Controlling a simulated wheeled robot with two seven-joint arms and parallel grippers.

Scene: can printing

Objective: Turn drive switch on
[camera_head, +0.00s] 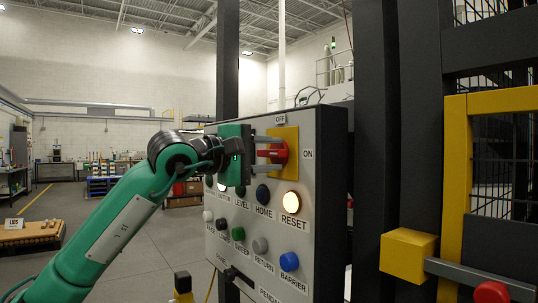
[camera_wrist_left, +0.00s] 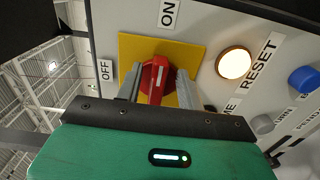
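The red drive switch (camera_head: 281,153) sits on a yellow square plate (camera_head: 291,134) at the top of a grey control panel. An OFF label is above it and an ON label is to its right. The handle lies sideways, along the line toward ON. My left gripper (camera_head: 268,153) reaches the switch from the left, with one finger above the handle and one below. In the left wrist view the red handle (camera_wrist_left: 154,82) shows between the two grey fingers (camera_wrist_left: 160,88). The fingers look open, with small gaps beside the handle; fingertip contact is unclear. My right gripper is not in view.
Below the switch are several buttons, including a lit RESET button (camera_head: 291,202), a dark HOME button (camera_head: 262,193) and a blue BARRIER button (camera_head: 289,262). A dark post and a yellow-framed fence (camera_head: 455,180) stand at right.

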